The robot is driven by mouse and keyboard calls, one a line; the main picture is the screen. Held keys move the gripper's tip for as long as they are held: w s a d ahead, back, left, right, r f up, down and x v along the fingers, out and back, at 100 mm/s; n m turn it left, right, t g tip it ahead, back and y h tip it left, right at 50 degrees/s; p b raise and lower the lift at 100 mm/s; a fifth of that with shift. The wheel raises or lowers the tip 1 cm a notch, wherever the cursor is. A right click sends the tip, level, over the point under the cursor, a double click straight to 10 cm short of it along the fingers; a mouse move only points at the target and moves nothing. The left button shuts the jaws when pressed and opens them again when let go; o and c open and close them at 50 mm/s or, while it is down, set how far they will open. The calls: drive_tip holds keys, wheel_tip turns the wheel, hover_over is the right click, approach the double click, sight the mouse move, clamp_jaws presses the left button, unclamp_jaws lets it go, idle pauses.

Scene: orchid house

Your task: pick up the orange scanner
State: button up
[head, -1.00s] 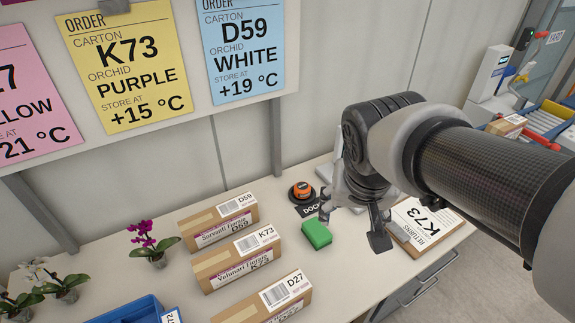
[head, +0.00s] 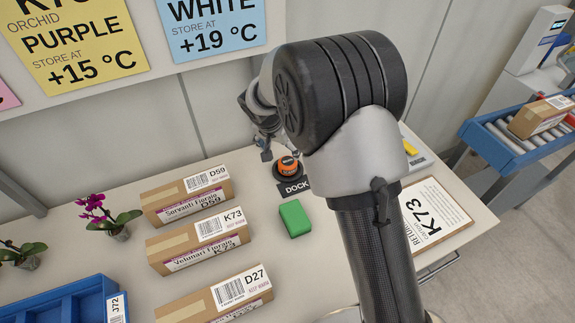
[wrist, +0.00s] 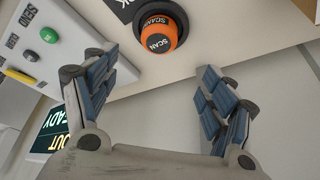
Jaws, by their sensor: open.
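The orange scanner (head: 288,164) sits upright in its round black dock (head: 280,175) on the bench, behind the DOCK label. In the wrist view the scanner (wrist: 160,32) shows at top centre with "SCAN" on its dark top. My gripper (wrist: 156,72) is open and empty, with its two padded fingers spread on either side below the scanner in that picture. A gap shows between the fingers and the scanner. In the head view my gripper (head: 264,138) is beside the scanner, up and left, and mostly hidden behind my arm.
A green block (head: 294,218) lies in front of the dock. Cartons D59 (head: 180,200), K73 (head: 190,250) and D27 (head: 205,305) stand left of it. A clipboard (head: 432,215) lies right. A box with coloured buttons (wrist: 35,45) shows in the wrist view.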

drive_tip(key=b, duration=0.2)
hover_over(287, 162)
drive_tip(key=s, duration=0.1)
drive_tip(key=f, duration=0.7)
drive_tip(key=shift+s+a+f, duration=0.15)
drive_tip(key=shift+s+a, duration=0.05)
drive_tip(key=shift+a, duration=0.2)
drive_tip(key=b+x, duration=0.1)
drive_tip(key=x, duration=0.1)
drive_tip(key=b+x, duration=0.1)
drive_tip(key=x, duration=0.2)
drive_tip(key=shift+s+f, duration=0.2)
drive_tip(key=shift+f, duration=0.05)
drive_tip(key=shift+r, duration=0.1)
drive_tip(key=c, duration=1.2)
